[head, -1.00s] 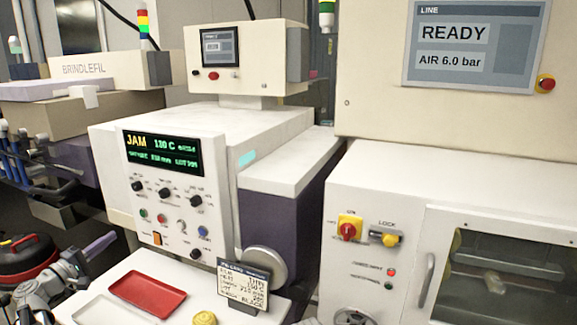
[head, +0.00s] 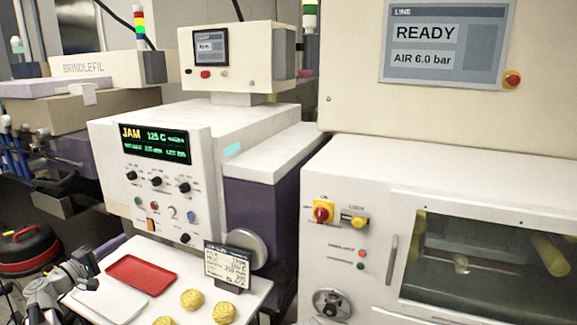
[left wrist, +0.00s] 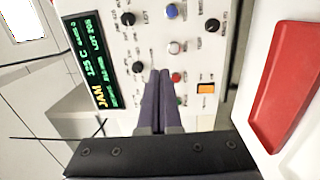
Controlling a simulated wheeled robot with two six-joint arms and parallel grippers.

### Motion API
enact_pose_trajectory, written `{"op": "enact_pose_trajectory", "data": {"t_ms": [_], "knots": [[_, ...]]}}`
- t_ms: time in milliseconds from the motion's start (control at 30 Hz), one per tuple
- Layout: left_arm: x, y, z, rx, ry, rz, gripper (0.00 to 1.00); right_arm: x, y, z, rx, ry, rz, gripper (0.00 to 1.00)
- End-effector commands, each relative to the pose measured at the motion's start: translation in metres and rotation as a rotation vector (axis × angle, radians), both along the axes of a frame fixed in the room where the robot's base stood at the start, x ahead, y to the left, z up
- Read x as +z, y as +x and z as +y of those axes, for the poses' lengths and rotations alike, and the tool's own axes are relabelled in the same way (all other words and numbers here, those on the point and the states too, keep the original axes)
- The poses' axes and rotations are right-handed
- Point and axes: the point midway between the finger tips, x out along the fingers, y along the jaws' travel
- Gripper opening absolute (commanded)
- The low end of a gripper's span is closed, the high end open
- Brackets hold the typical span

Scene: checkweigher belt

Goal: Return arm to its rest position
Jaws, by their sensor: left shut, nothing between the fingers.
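My left gripper (head: 84,266) is low at the left of the head view, in front of the machine and left of the red tray. In the left wrist view its purple fingers (left wrist: 158,100) are closed together with nothing between them. They point toward the machine's control panel (left wrist: 185,50), apart from it as far as I can tell. The panel (head: 160,190) also shows in the head view, with a display reading JAM and 125 C (head: 155,143). My right gripper is not in view.
A white table holds a red tray (head: 141,272), a white tray (head: 110,300), several yellow coiled pieces (head: 192,299) and a label card (head: 229,266). A cabinet with a window (head: 490,265) stands at right. A red-and-black case (head: 30,252) is at far left.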

Motion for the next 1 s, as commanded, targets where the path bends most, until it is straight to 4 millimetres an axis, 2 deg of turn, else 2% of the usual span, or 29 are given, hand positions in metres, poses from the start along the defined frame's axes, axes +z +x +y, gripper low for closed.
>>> {"op": "enact_pose_trajectory", "data": {"t_ms": [233,333,467,567,700,767,800,867,1000], "knots": [[-0.020,0.005,-0.049,-0.076,0.063,0.056,0.00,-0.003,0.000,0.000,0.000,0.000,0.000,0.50],[-0.033,0.007,-0.078,-0.124,0.101,0.089,0.00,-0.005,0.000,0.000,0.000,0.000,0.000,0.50],[-0.054,0.006,-0.124,-0.199,0.169,0.144,0.00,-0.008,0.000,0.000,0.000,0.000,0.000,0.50],[-0.077,0.000,-0.172,-0.283,0.244,0.200,0.00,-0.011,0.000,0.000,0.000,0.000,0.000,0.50],[-0.121,-0.023,-0.256,-0.442,0.402,0.306,0.00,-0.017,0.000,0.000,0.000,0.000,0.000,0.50],[-0.141,-0.038,-0.290,-0.514,0.479,0.353,0.00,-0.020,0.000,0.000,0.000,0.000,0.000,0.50],[-0.154,-0.049,-0.311,-0.561,0.532,0.384,0.00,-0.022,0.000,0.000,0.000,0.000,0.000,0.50],[-0.174,-0.068,-0.341,-0.632,0.618,0.430,0.00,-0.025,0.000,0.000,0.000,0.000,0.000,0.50],[-0.220,-0.127,-0.401,-0.804,0.858,0.541,0.00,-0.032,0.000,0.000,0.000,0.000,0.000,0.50]]}}
